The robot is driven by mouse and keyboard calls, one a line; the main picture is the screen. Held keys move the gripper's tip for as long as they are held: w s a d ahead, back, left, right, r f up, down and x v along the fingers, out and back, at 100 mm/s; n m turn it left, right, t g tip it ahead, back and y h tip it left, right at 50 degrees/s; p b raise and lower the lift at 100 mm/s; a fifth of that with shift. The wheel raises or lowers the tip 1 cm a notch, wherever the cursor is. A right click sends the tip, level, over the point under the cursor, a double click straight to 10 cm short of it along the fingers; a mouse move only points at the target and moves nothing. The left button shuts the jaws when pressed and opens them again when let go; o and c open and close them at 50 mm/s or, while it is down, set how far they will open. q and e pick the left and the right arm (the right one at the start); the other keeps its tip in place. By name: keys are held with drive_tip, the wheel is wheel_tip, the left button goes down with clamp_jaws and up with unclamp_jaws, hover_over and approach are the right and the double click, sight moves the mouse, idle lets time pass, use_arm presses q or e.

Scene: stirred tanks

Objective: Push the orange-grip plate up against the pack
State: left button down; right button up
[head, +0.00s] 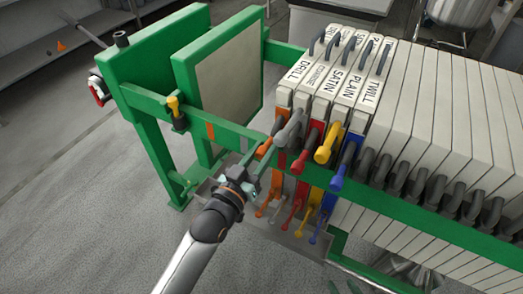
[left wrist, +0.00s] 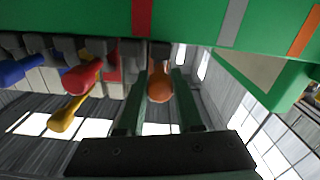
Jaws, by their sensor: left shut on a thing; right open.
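The orange-grip plate (head: 284,97) is the leftmost of the pale plates and is lettered DRILL. It stands upright beside the neighbouring plate; any narrow gap between them is hard to make out. Its orange grip (head: 264,149) sticks out over the green side rail. My left gripper (head: 250,174) is shut on this grip from the front left. In the left wrist view the orange grip (left wrist: 160,88) shows between the two dark green fingers. The pack (head: 450,120) of pale plates stands to the right. My right gripper is not in view.
The green rail (head: 228,140) carries orange, grey and red marks. Grey, red, yellow (head: 328,143) and blue (head: 344,164) grips stand close on the right. A green end plate (head: 225,70) with a pale face stands left, across an open gap. A drip tray (head: 285,240) lies below.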

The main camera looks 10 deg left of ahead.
use_arm(q)
drive_tip(key=c, duration=0.6)
unclamp_jaws()
drive_tip(key=shift+s+d, duration=0.1)
drive_tip(key=shift+d, duration=0.2)
drive_tip(key=shift+a, duration=0.1)
drive_tip(key=shift+s+a, duration=0.1)
drive_tip(key=shift+s, duration=0.15)
drive_tip(key=p+v, duration=0.5)
drive_tip(key=v, duration=0.7)
drive_tip(key=shift+f, duration=0.1)
